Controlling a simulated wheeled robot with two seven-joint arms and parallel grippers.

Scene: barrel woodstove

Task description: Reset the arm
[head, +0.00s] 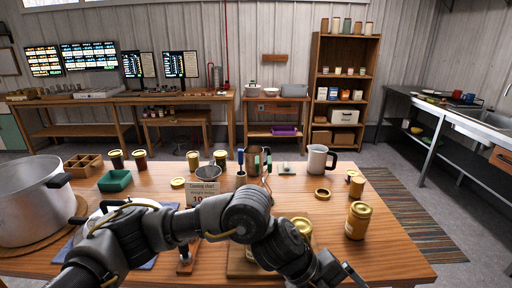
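One of my dark grey arms (245,215) arches across the front of the wooden table (390,250). No gripper fingertips show clearly, so I cannot see whether anything is held. The arm hides part of the table front, including much of a board and a jar (302,227) behind it.
A large steel pot (35,200) stands at the left. The table's right front is mostly clear.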

